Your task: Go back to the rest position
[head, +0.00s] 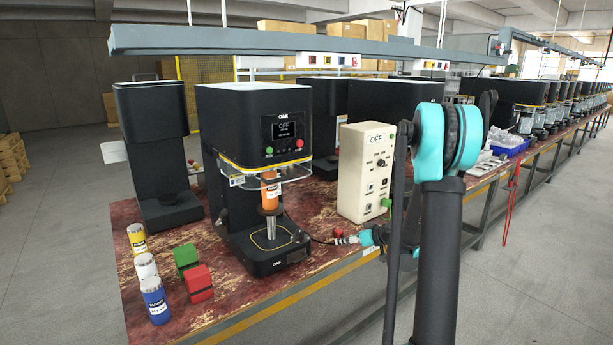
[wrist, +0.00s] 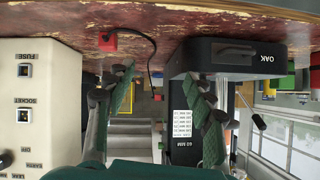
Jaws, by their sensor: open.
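My gripper (head: 343,239) is low at the front edge of the red worn table (head: 215,320), between the black OAK seamer (head: 252,125) and the cream OFF control box (head: 364,172). In the wrist view, my gripper (wrist: 158,76) has its two green-padded fingers spread apart with nothing between them. That view looks upside down, with the tabletop along the top. An orange can (head: 270,190) stands on the seamer's post under its head, behind a clear guard.
An overhead rail (head: 250,42) crosses above. The floor in front is clear.

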